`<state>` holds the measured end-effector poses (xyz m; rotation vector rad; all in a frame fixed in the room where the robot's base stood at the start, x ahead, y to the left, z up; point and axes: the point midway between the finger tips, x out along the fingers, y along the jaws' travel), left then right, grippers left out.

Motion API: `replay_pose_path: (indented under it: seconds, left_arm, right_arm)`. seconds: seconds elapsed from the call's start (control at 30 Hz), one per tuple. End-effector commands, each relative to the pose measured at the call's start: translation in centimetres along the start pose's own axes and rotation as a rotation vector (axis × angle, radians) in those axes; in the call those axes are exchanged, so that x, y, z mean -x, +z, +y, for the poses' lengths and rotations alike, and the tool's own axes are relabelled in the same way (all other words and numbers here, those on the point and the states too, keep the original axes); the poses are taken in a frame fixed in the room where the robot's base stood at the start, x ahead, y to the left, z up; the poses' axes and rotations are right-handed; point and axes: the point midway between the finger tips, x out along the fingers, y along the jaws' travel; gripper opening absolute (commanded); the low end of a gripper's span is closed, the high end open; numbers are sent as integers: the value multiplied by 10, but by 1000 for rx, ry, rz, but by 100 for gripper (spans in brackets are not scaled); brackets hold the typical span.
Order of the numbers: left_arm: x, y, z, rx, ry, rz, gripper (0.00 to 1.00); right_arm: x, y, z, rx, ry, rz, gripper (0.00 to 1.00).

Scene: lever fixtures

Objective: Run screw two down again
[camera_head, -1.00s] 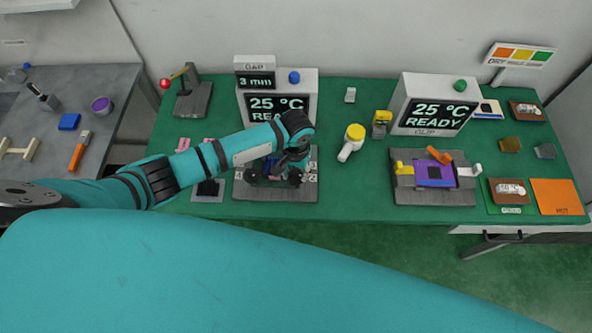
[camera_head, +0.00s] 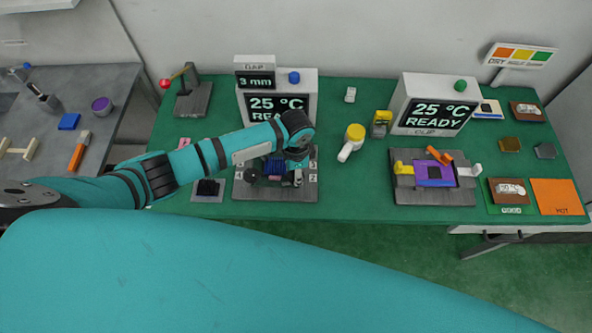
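My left arm reaches in from the left, and my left gripper (camera_head: 297,167) hangs at the right side of the grey fixture plate (camera_head: 272,193). Its dark fingers are small and partly hidden under the wrist, so I cannot tell whether they are open or shut. A dark blue finned block (camera_head: 274,167) sits in the middle of the plate. A black round part (camera_head: 250,174) is at its left. White number labels line the right edge, with label 2 (camera_head: 312,177) at the lower right. The screws cannot be made out clearly. My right gripper is not in view.
Behind the fixture stands a display box (camera_head: 275,104) reading 25 °C, with a 3 mm gap display (camera_head: 255,79) above. A yellow-and-white tool (camera_head: 352,142) lies to the right. A second fixture (camera_head: 434,197) with a purple board is further right. The green table's front strip is mostly clear.

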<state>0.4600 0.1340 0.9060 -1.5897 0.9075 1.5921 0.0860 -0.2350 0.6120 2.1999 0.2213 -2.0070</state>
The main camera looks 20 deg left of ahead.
Motion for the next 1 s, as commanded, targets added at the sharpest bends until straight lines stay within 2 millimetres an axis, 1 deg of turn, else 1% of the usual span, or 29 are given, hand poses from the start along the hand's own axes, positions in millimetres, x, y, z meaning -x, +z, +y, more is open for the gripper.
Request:
replay_pose_path:
  seconds: [0.7, 1.0]
  left_arm:
    - [2, -1, -2, -677, -4, 2, 4]
    - [2, -1, -2, -902, -5, 2, 4]
  right_arm:
    - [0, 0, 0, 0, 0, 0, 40]
    - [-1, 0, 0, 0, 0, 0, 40]
